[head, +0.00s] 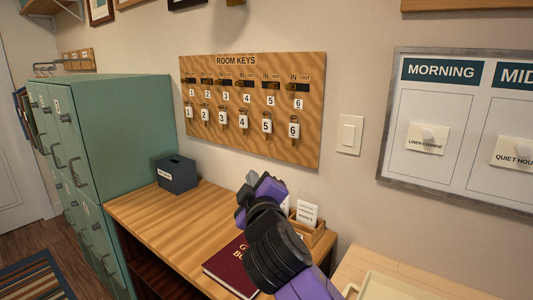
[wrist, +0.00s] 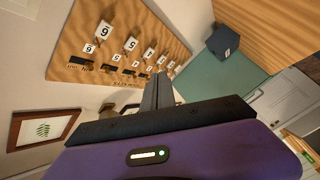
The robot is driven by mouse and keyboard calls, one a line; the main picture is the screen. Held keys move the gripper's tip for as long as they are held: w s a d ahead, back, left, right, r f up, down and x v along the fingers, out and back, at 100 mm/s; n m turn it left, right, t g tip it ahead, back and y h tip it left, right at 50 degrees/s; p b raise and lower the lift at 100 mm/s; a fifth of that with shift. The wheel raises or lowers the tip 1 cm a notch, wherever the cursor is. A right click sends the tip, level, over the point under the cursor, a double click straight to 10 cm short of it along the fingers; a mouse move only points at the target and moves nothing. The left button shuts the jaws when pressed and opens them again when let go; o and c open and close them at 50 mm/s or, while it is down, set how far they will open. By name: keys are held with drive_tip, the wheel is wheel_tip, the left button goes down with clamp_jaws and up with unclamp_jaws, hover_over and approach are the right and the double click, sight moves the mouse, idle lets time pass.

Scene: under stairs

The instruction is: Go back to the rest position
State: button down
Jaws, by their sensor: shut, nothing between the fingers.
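My arm, purple and black, reaches up over the wooden desk in the head view. My gripper (wrist: 158,92) is shut and empty in the wrist view, its dark fingers pressed together. The wooden ROOM KEYS board (head: 252,108) hangs on the wall behind the arm, with several numbered tags and sliders. It also shows, turned over, in the wrist view (wrist: 113,30).
The wooden desk (head: 165,219) holds a dark slotted box (head: 176,174), a dark red book (head: 222,266) and a card holder (head: 308,227). Green lockers (head: 120,110) stand left. A framed schedule board (head: 450,170) hangs right, past a light switch (head: 350,134). A pale tray (head: 385,290) is at lower right.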

drive_tip(key=s+f+m+y, duration=0.3)
drive_tip(key=s+f, duration=0.3)
drive_tip(key=s, duration=0.3)
drive_tip(key=s+d+f+m+g+h, duration=0.1)
drive_tip(key=s+d+f, duration=0.5)
drive_tip(key=s, duration=0.9)
drive_tip(key=s+d+f+m+g+h, duration=0.1)
drive_tip(key=s+d+f+m+h, duration=0.2)
drive_tip(key=s+d, duration=0.6)
drive_tip(key=s+d+f+m+h, duration=0.2)
drive_tip(key=s+d+f+m, duration=0.3)
drive_tip(key=s, duration=1.7)
wheel_tip(320, 180, down, 5)
drive_tip(key=d, duration=0.3)
drive_tip(key=shift+s+r+m+g, duration=0.2)
drive_tip(key=shift+m+g, duration=0.2)
